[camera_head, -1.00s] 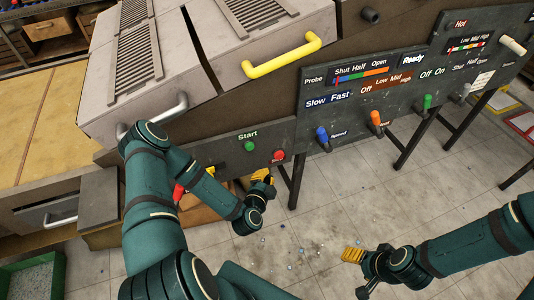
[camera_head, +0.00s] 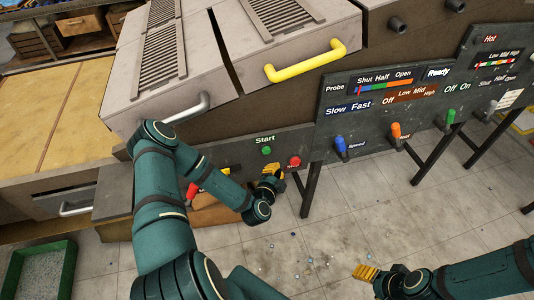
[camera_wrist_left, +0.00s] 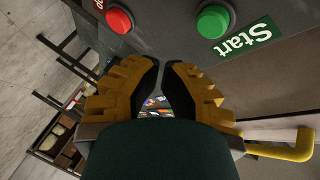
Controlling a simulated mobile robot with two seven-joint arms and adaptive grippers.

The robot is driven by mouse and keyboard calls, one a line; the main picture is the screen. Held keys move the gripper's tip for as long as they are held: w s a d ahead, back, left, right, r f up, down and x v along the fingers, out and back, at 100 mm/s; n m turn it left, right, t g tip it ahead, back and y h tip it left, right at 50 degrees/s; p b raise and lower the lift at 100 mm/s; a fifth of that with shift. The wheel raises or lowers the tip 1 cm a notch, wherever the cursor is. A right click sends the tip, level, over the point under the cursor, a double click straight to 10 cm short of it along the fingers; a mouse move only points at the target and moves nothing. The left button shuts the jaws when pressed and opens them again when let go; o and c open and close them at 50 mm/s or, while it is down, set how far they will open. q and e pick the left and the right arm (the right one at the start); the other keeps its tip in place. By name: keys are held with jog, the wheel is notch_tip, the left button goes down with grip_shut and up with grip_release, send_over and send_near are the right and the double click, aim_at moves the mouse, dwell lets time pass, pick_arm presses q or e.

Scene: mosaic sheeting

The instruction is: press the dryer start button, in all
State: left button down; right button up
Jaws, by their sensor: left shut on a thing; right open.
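The green start button (camera_head: 266,150) sits below the white word Start on the dark panel; in the left wrist view it (camera_wrist_left: 213,20) is at the top right of the fingertips. A red button (camera_head: 294,161) is to its right, and shows in the left wrist view (camera_wrist_left: 119,19) at the top left. My left gripper (camera_head: 279,172) has yellow fingers, closed in front of and below the buttons, apart from both. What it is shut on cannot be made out. My right gripper (camera_head: 367,272) is open and empty over the floor at lower right.
A yellow bar handle (camera_head: 305,62) juts from the housing above the panel. A larger dark panel (camera_head: 350,140) with blue, orange and green levers stands to the right on dark legs. Small bits lie on the tiled floor (camera_head: 330,225). A green bin (camera_head: 40,270) is at lower left.

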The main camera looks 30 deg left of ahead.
pick_arm(q)
jog(key=shift+w+a, duration=1.3)
jog(key=shift+a, duration=0.25)
jog(key=shift+w+a, duration=0.1)
dwell(0.3)
jog(key=shift+w+a+b, duration=0.2)
jog(key=shift+b, duration=0.1)
jog(key=shift+w+a, duration=0.3)
jog(key=shift+a, duration=0.1)
dwell(1.0)
jog(key=shift+s+d, duration=0.6)
jog(key=shift+d, duration=0.1)
jog(key=shift+s+d+p, duration=0.45)
jog(key=shift+s+d, duration=1.15)
jog(key=shift+d, duration=0.3)
